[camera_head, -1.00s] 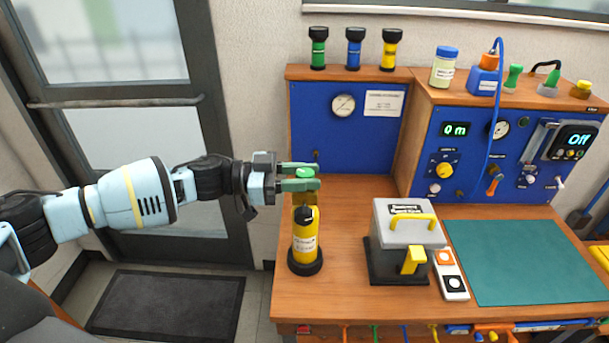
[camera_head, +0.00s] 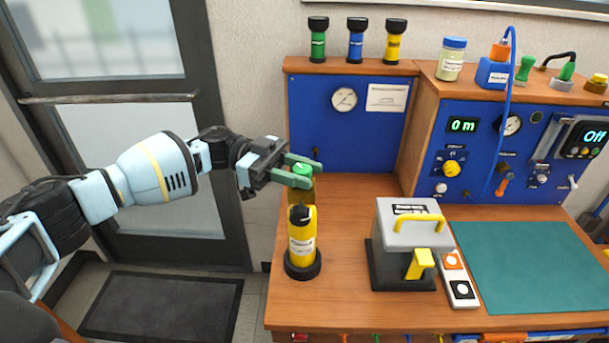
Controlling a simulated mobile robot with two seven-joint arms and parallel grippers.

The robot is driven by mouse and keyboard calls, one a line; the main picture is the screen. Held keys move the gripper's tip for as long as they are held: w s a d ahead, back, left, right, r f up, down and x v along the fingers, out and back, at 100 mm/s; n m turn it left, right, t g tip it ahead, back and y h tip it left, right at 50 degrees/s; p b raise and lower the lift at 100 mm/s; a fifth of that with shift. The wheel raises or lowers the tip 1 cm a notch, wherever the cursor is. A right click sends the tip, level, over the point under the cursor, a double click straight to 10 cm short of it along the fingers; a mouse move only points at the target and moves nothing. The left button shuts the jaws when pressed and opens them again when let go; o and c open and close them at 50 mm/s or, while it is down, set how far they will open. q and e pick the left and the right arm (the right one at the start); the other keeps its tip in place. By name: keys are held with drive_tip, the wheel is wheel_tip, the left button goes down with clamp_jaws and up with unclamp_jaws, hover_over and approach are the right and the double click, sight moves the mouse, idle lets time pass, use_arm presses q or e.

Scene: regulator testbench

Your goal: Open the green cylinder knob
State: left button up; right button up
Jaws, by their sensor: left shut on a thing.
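A round green knob (camera_head: 303,169) shows between the fingers of my left gripper (camera_head: 303,171), above a brass-coloured part (camera_head: 302,188). My left gripper comes in from the left and is shut on the knob, with its green fingers on either side. A yellow cylinder (camera_head: 301,245) with a black top and black base stands upright just below and in front of the gripper. How the knob joins what lies under it is partly hidden by the fingers. My right gripper is not in view.
A grey case (camera_head: 405,225) with yellow handles stands right of the yellow cylinder, beside a small switch box (camera_head: 457,280) and a green mat (camera_head: 535,260). Green, blue and yellow bottles (camera_head: 356,40) stand on the shelf. Blue panels rise behind the bench.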

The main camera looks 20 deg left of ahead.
use_arm(q)
drive_tip(key=m+g+y+b, duration=0.1)
drive_tip(key=g+b, duration=0.1)
drive_tip(key=m+g+y+b, duration=0.1)
drive_tip(key=m+g, duration=0.1)
drive_tip(key=g, duration=0.1)
drive_tip(key=m+g+y+b, duration=0.1)
drive_tip(key=m+g+b, duration=0.1)
drive_tip(key=g, duration=0.1)
drive_tip(key=shift+f+b, duration=0.25)
drive_tip(key=shift+b, duration=0.1)
drive_tip(key=shift+r+m+g+y+b, duration=0.15)
drive_tip(key=shift+m+g+y+b, duration=0.4)
drive_tip(key=shift+m+g, duration=0.2)
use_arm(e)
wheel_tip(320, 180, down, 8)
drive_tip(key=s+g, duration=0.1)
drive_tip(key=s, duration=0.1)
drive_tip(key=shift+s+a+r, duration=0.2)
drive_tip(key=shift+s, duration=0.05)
use_arm(q)
drive_tip(key=shift+r, duration=0.1)
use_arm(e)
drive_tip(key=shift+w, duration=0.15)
use_arm(q)
drive_tip(key=o, duration=0.9)
drive_tip(key=shift+o, duration=0.2)
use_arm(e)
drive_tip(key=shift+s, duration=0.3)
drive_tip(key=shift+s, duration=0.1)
